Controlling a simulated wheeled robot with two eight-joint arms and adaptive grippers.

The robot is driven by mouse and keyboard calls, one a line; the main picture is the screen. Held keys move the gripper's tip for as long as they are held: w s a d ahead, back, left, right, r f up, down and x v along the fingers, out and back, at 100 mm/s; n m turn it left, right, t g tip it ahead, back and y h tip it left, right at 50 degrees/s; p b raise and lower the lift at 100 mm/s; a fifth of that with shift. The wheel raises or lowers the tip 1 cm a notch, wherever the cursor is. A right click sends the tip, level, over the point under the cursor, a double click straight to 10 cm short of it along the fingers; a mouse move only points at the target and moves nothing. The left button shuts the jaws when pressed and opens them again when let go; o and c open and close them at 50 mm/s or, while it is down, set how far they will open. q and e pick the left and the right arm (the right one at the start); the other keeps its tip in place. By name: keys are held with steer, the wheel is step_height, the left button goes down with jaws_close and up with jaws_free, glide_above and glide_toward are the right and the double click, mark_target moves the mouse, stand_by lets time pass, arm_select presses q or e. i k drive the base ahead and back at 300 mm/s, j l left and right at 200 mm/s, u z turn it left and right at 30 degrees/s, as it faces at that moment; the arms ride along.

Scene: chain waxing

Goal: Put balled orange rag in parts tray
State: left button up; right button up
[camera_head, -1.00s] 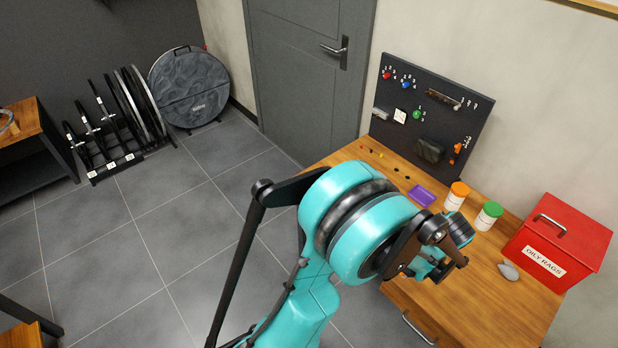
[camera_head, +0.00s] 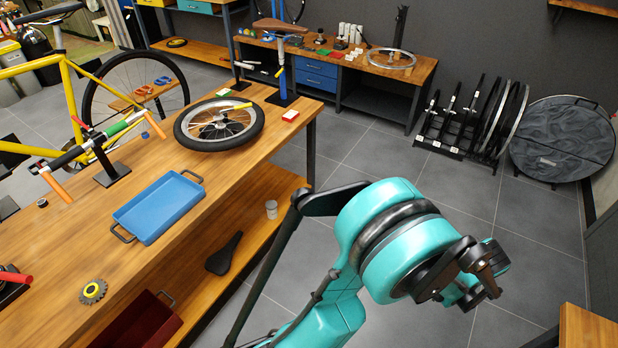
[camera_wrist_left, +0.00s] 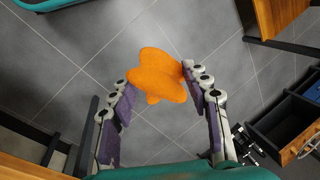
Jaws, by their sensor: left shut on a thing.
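The balled orange rag (camera_wrist_left: 165,72) is lumpy and sits between the two fingertips of my left gripper (camera_wrist_left: 157,80) in the left wrist view. The gripper is shut on it, with grey floor tiles beneath. The rag does not show in the head view. A shallow blue tray (camera_head: 158,208) with two dark handles lies on the long wooden workbench at the left of the head view; its visible inside is bare. I cannot tell from the picture whether it is the parts tray. A teal arm of mine fills the lower middle of the head view. My right gripper cannot be made out.
On the workbench (camera_head: 75,268) are a wheel (camera_head: 219,123), a yellow bike's handlebar and a small sprocket (camera_head: 93,291). A back bench, wheel rack (camera_head: 470,125) and open floor lie beyond.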

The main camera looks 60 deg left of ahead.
mark_target(162, 207)
steer(key=j+u, duration=0.15)
steer(key=u, duration=0.25)
steer(key=j+u, duration=0.1)
steer(key=u, duration=0.35)
steer(key=i+j+u, duration=0.1)
steer(key=u, duration=0.3)
steer(key=j+u, duration=0.15)
steer(key=u, duration=0.25)
steer(key=i+u, duration=0.1)
steer(key=u, duration=0.35)
